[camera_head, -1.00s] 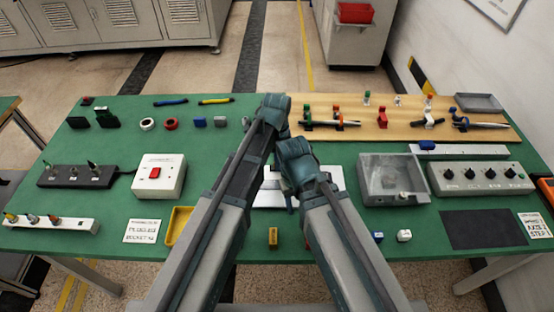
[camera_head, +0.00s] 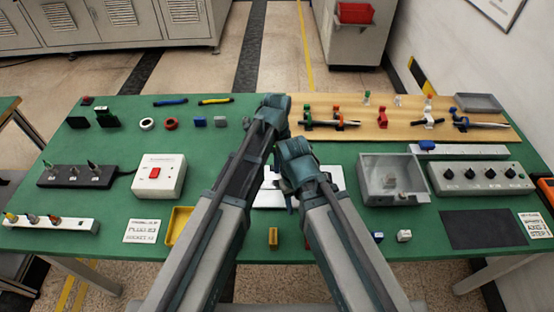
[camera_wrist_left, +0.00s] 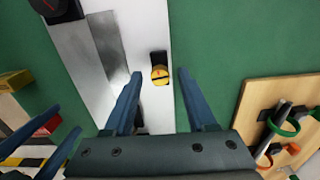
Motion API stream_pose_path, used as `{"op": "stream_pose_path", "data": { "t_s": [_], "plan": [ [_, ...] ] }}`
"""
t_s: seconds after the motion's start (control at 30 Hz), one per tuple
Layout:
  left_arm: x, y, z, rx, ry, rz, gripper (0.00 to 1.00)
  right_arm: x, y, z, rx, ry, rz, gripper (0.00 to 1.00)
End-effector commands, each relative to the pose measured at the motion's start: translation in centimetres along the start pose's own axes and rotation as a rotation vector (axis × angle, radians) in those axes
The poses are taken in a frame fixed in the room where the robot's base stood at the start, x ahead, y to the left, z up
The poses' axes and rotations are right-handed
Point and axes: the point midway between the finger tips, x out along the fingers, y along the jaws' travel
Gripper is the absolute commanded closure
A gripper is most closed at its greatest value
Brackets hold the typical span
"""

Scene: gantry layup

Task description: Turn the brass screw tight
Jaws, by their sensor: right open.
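The brass screw (camera_wrist_left: 160,75) has a dark slot line across its yellow head. It sits by a black block on a white plate (camera_wrist_left: 146,28), seen in the left wrist view. My left gripper (camera_wrist_left: 158,76) is open, with its two blue fingers on either side of the screw head and visible gaps to it. In the head view my left gripper (camera_head: 277,138) is above the plate (camera_head: 268,199), and the screw is hidden by my arms. My right gripper (camera_head: 291,196) is lower and close beside it, over the plate; its open blue fingers also show in the left wrist view (camera_wrist_left: 38,145).
A wooden board (camera_head: 390,131) with clips and tools lies at the back right. A grey open box (camera_head: 368,197) stands right of the plate. A yellow tray (camera_head: 172,236) and a switch box (camera_head: 143,187) stand to the left. My two arms nearly touch.

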Motion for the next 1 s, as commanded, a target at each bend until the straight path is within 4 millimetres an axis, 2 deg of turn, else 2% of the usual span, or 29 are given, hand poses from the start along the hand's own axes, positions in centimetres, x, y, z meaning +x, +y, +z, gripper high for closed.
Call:
{"op": "stream_pose_path", "data": {
  "t_s": [0.33, 0.53, 0.77, 1.0],
  "plan": [
    [-0.1, 0.0, 0.0, 0.0, 0.0, 0.0, 0.4, -0.1, 0.0, 0.0, 0.0, 0.0, 0.0, 0.5],
    [-1.1, 0.0, 0.0, 0.0, 0.0, 0.0, 0.4, -1.1, 0.1, 0.1, 0.0, 0.0, 0.0, 0.5],
    [-3.8, 0.0, 0.0, 0.0, 0.0, 0.0, 0.4, -3.7, 0.4, 0.2, 0.0, 0.0, 0.0, 0.5],
    [-7.4, 0.0, 0.0, 0.0, 0.0, 0.0, 0.4, -7.3, 0.7, 0.4, 0.0, 0.0, 0.0, 0.5]
  ]
}}
